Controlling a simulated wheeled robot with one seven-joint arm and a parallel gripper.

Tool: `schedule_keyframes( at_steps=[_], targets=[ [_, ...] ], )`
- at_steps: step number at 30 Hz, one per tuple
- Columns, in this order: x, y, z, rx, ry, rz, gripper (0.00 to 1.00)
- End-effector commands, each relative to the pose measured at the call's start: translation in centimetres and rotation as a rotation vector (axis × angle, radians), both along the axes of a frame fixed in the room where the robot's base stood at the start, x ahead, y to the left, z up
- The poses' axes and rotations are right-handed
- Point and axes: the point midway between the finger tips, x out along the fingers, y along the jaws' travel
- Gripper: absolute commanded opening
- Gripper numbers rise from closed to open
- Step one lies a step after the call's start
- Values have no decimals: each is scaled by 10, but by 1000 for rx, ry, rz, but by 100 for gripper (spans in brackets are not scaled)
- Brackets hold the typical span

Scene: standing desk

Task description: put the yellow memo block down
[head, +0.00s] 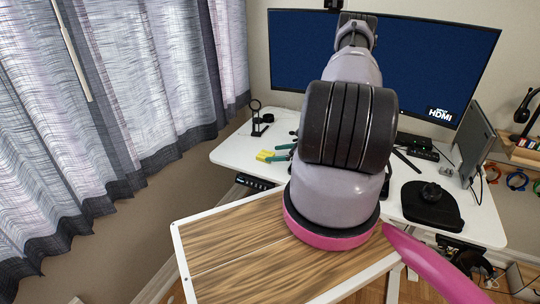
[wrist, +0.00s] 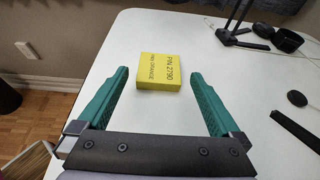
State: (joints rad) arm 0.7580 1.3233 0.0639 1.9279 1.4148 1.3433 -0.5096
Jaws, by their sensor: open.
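The yellow memo block (wrist: 160,72) lies flat on the white desk (wrist: 165,130) in the wrist view, with dark print on its top and side. My gripper (wrist: 160,76) is open, its two green fingers spread wide on either side of the block. The block sits between and slightly beyond the fingertips, with a gap on each side. In the head view the yellow block (head: 265,156) is at the desk's left end beside my green fingers (head: 284,152); my arm hides much of the desk there.
A black stand (wrist: 236,30) and a round black item (wrist: 287,40) are at the back right. A dark bar (wrist: 296,130) lies at the right. The desk's left edge is close to the block. A wide monitor (head: 430,65) stands behind. A wooden-topped table (head: 235,265) is in front.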

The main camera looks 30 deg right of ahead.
Motion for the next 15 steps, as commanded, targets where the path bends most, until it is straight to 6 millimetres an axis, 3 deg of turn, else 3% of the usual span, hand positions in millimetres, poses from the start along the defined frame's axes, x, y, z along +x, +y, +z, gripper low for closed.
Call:
schedule_keyframes(
  at_steps=[6,15],
  targets=[
    [-35,-29,19,0,1,-4,100],
    [-60,-46,32,1,1,0,100]
  ],
)
